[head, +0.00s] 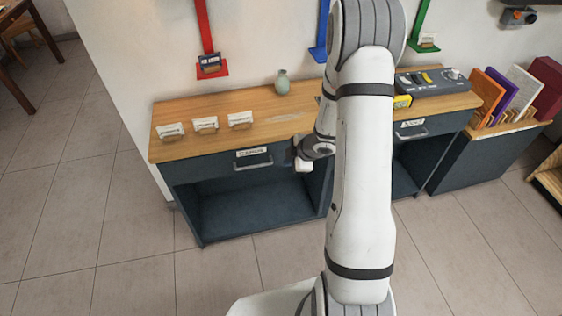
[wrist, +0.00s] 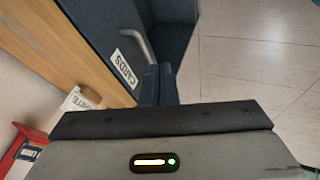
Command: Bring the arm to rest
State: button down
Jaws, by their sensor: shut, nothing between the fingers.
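My arm rises through the middle of the head view and bends down towards the front of the wooden-topped desk (head: 270,104). Its wrist end is near the desk's front edge, right of the left drawer handle (head: 254,163); the fingers are hard to make out there. In the wrist view my gripper (wrist: 160,78) is shut, its dark fingers together with nothing between them. Beyond the fingers are a drawer front with a CARDS label (wrist: 125,68) and a metal handle (wrist: 146,47). The fingers overlap the drawer front in that view; I cannot tell whether they touch it.
Several small white label cards (head: 205,124) and a grey-green vase (head: 282,82) stand on the desk. A grey control panel (head: 432,82) sits at its right end. A rack with coloured boards (head: 487,95) is further right. The tiled floor (head: 95,225) at the left is clear.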

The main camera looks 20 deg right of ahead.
jog(key=shift+s+d+r, duration=0.1)
jog(key=shift+r, duration=0.15)
jog(key=s+d+r+m+t+h, duration=0.1)
jog(key=s+d+r+m+h, duration=0.2)
jog(key=r, duration=0.6)
jog(key=d+r+m+h, duration=0.1)
jog(key=r+m+h, duration=0.3)
jog(key=r, duration=0.5)
jog(key=s+a+r+m+g+y, duration=0.1)
jog(key=s+a+r+m, duration=0.2)
jog(key=s, duration=0.4)
jog(key=s+a+r+m+g+y, duration=0.1)
jog(key=s+a+r+m, duration=0.2)
jog(key=s, duration=0.4)
jog(key=s+a+r+m+g, duration=0.1)
jog(key=s+a+r+m, duration=0.2)
jog(key=s, duration=0.4)
jog(key=shift+s+m+y, duration=0.3)
jog(key=shift+s+y, duration=0.1)
jog(key=shift+s+a, duration=0.1)
